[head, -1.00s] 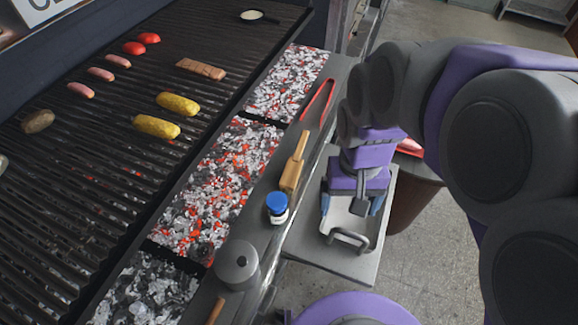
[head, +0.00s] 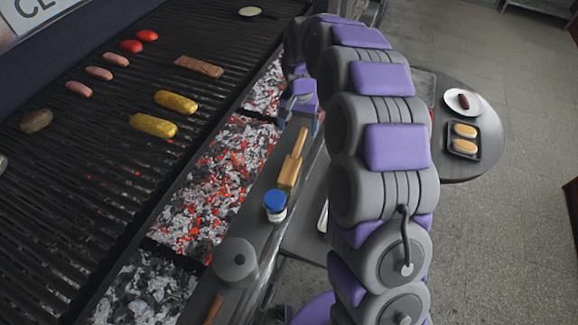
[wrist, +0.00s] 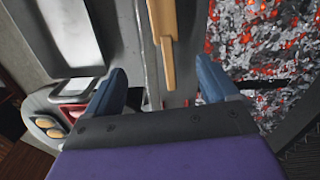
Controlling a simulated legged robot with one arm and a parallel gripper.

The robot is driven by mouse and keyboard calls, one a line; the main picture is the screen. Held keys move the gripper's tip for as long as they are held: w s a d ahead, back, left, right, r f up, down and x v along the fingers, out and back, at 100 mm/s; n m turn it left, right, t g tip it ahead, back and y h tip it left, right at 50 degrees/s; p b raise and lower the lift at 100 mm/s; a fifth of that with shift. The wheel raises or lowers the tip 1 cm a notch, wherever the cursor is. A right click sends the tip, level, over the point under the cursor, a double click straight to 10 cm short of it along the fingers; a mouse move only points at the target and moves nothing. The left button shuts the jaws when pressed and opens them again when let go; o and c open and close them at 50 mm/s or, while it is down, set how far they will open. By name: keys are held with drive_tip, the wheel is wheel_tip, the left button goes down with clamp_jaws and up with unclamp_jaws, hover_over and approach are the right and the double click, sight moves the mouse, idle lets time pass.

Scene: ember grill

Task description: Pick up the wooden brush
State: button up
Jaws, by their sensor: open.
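The wooden brush (head: 289,173) lies on the narrow metal ledge beside the coal trays, its thin handle pointing away from me. It also shows in the wrist view (wrist: 163,28), where the handle end hangs into the space between the fingers. My gripper (wrist: 160,76) is open and empty, one finger on each side of the handle's line. In the head view my gripper (head: 299,112) is over the ledge at the far end of the handle. I cannot tell how high it is above the ledge.
Glowing coals (head: 228,165) lie left of the ledge, beside the food-covered grill (head: 110,160). A round table (head: 470,163) stands at right.

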drive_tip(key=w+f, duration=0.1)
drive_tip(key=w, duration=0.1)
drive_tip(key=b, duration=0.1)
hover_over(295, 155)
drive_tip(key=a, duration=0.1)
wheel_tip(295, 155, down, 7)
drive_tip(key=shift+s+f, duration=0.1)
drive_tip(key=shift+f, duration=0.05)
drive_tip(key=f, duration=0.1)
drive_tip(key=d+f+b, duration=0.1)
drive_tip(key=f, duration=0.3)
drive_tip(key=shift+d+f, duration=0.15)
drive_tip(key=shift+d, duration=0.25)
drive_tip(key=shift+a+f+b, duration=0.25)
drive_tip(key=shift+f+b, duration=0.1)
drive_tip(key=shift+f, duration=0.05)
drive_tip(key=f, duration=0.2)
drive_tip(key=a+f+b, duration=0.1)
drive_tip(key=f, duration=0.1)
drive_tip(key=shift+f, duration=0.3)
drive_tip(key=shift+d, duration=0.45)
drive_tip(key=shift+c, duration=1.4)
drive_tip(key=shift+a, duration=0.4)
drive_tip(key=c, duration=0.5)
drive_tip(key=shift+d, duration=0.25)
drive_tip(key=c, duration=0.4)
